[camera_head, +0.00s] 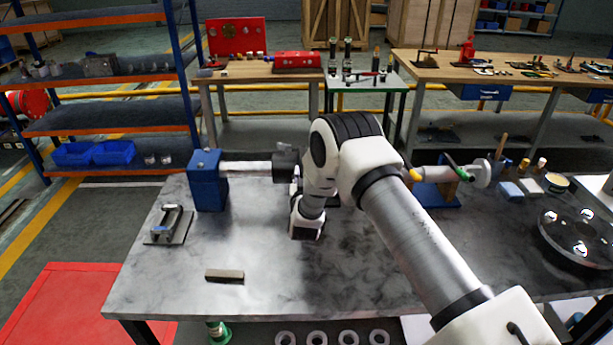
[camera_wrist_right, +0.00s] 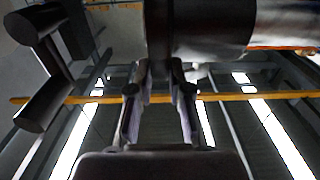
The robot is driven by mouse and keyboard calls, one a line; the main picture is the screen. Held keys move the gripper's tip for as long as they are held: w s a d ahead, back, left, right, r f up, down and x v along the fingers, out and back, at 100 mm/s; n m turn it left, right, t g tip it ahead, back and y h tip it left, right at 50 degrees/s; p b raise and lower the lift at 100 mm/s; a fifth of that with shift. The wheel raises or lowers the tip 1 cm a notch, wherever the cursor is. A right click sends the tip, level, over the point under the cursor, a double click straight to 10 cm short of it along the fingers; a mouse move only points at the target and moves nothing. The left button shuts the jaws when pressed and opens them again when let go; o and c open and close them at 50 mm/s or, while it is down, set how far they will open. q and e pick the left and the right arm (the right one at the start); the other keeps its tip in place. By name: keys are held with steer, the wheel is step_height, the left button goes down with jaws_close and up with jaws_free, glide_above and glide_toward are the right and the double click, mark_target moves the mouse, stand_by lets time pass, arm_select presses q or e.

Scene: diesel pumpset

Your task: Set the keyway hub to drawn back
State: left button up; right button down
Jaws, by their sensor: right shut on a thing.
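The keyway hub, a dark cylinder (camera_head: 287,160), sits on the bright shaft that comes out of the blue bearing block (camera_head: 207,182) at the left of the bench. In the right wrist view the hub (camera_wrist_right: 205,28) is at the top, with the pale shaft (camera_wrist_right: 285,22) to its right. My right gripper (camera_wrist_right: 160,78) is shut on the hub from below, its fingers at the narrower ridge on the hub's left. In the head view my wrist hides most of that gripper and the hub's right side. My left gripper is not in view.
A second blue support (camera_head: 437,195) with a shaft and flange stands behind my right arm. A plate with a handle (camera_head: 170,225) and a small grey bar (camera_head: 225,276) lie on the bench. A round dark disc (camera_head: 580,238) is at the right. The front left bench top is mostly clear.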

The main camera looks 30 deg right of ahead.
mark_target(273, 168)
steer(key=w+a+b, duration=0.1)
steer(key=a, duration=0.1)
steer(key=w+a+b, duration=0.1)
steer(key=w+a, duration=0.1)
steer(key=w+a+b, duration=0.1)
steer(key=a, duration=0.2)
steer(key=shift+w+f+b, duration=0.15)
steer(key=shift+f+b, duration=0.05)
steer(key=shift+b, duration=0.1)
steer(key=shift+w+a+r, duration=0.1)
steer(key=shift+w+a, duration=0.05)
steer(key=shift+a, duration=0.15)
steer(key=c, duration=1.2)
jaws_free()
steer(key=shift+o, duration=0.6)
steer(key=shift+w+d, duration=0.1)
steer(key=shift+d, duration=0.05)
